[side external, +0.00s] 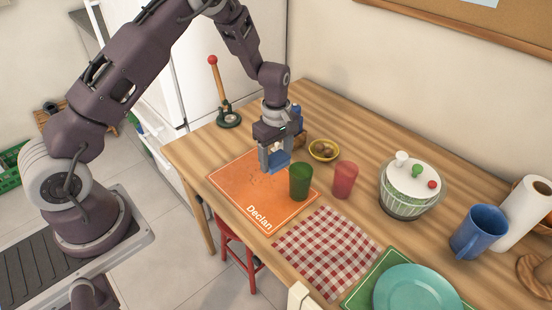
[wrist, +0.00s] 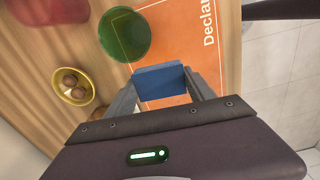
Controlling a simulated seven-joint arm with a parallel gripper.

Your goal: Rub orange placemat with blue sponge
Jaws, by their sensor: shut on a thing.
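The orange placemat (side external: 240,185) lies on the wooden table, with "Declan" printed along one edge; it also shows in the wrist view (wrist: 182,42). My gripper (side external: 274,166) is over the placemat, pointing down. It is shut on the blue sponge (wrist: 160,82), which sits between the two fingertips; the sponge also shows in the side view (side external: 275,158). I cannot tell whether the sponge touches the placemat. A green cup (side external: 300,183) stands close beside my gripper, at the placemat's right edge.
A red cup (side external: 345,179) and a yellow bowl (side external: 323,150) stand right of the placemat. A checkered cloth (side external: 325,250), a teal plate (side external: 417,289), a lidded bowl (side external: 409,188) and a blue mug (side external: 479,232) are further right. The placemat's left part is clear.

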